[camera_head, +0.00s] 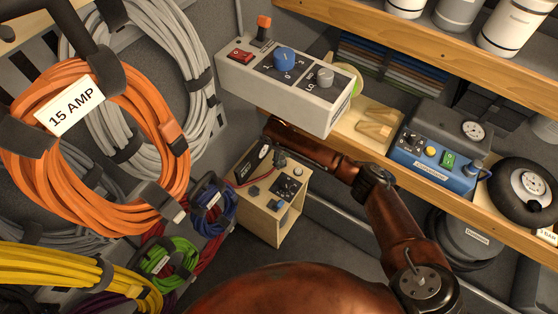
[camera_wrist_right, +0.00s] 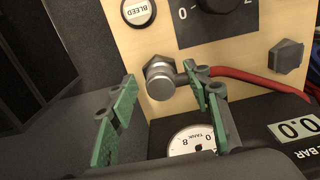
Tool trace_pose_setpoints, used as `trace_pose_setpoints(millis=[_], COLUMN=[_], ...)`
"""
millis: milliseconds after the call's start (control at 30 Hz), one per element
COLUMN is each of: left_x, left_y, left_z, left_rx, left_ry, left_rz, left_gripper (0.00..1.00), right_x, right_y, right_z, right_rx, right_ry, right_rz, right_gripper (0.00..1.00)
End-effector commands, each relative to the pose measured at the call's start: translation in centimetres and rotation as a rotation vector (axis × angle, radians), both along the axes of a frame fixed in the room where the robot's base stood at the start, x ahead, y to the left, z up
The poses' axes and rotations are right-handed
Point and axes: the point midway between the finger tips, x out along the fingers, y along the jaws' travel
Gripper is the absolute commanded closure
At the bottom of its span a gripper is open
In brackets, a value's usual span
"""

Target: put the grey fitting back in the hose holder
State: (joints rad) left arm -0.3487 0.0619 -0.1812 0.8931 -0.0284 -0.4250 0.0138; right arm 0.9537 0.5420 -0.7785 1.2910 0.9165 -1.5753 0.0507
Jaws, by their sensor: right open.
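A small round grey metal fitting (camera_wrist_right: 160,80) sits at the wooden panel face (camera_wrist_right: 240,62) in the right wrist view. A red hose (camera_wrist_right: 245,76) runs to it from the right. My right gripper (camera_wrist_right: 162,92) has green-padded fingers spread apart, one on each side of the fitting. I cannot tell whether the right finger touches the fitting or hose. In the head view the right gripper (camera_head: 280,158) is at the top of the wooden box (camera_head: 262,220). A dark hex-shaped part (camera_wrist_right: 287,57) is on the panel; I cannot tell which part is the hose holder.
A black device with a tank gauge (camera_wrist_right: 192,141) and a display (camera_wrist_right: 296,129) lies close below the fitting. A grey control box (camera_head: 285,85) stands above on the wooden shelf (camera_head: 385,165). Orange cord coils (camera_head: 150,110) hang at left.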

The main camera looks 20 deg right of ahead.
Motion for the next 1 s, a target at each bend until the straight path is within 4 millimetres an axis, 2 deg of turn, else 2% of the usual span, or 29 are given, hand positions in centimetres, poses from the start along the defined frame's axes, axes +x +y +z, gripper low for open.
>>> trace_pose_setpoints(millis=[1000], left_x=[0.39], left_y=[0.05], left_z=[0.64], left_rx=[0.000], left_ry=[-0.007], left_rz=[0.000], left_gripper=[1.00], right_x=[-0.03], right_y=[0.08], right_z=[-0.07], right_rx=[0.001], right_ry=[0.001], right_rz=[0.000], right_gripper=[0.55])
